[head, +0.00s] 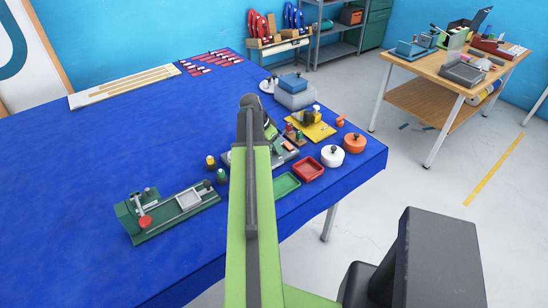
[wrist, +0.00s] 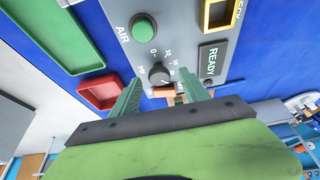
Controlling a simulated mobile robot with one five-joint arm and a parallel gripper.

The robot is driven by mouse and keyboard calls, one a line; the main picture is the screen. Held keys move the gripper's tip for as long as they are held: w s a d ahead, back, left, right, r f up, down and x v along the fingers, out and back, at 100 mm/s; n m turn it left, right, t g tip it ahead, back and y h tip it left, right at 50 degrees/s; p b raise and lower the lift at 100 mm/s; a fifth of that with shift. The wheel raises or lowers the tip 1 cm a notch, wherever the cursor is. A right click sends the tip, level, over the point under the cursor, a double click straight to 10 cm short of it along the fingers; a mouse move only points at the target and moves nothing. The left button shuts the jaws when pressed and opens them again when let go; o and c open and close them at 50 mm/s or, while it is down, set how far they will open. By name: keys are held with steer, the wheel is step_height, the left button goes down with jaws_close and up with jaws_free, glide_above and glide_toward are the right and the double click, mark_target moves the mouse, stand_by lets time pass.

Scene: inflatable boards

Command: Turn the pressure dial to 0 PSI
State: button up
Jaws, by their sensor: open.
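The pressure dial (wrist: 159,76) is a black knob on a grey panel (wrist: 185,18) in the wrist view. A 0 mark is printed above it, with more scale marks to its upper right. I cannot tell exactly which mark the knob points to. My gripper (wrist: 161,80) is open, its two green fingers on either side of the knob in the picture. I cannot tell whether they touch it. In the head view my arm's dark end (head: 254,112) is over the table and hides most of the panel; the dial cannot be made out there.
A green button (wrist: 144,27) marked AIR and a READY label (wrist: 211,57) are near the dial. A green tray (head: 286,184), a red tray (head: 308,169) and white (head: 332,155) and orange (head: 354,142) round items stand close by. The blue table's left (head: 80,190) is largely clear.

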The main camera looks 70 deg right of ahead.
steer(key=shift+s+d+f, duration=0.1)
steer(key=shift+d+f, duration=0.1)
steer(key=shift+f, duration=0.45)
steer(key=shift+r, duration=0.1)
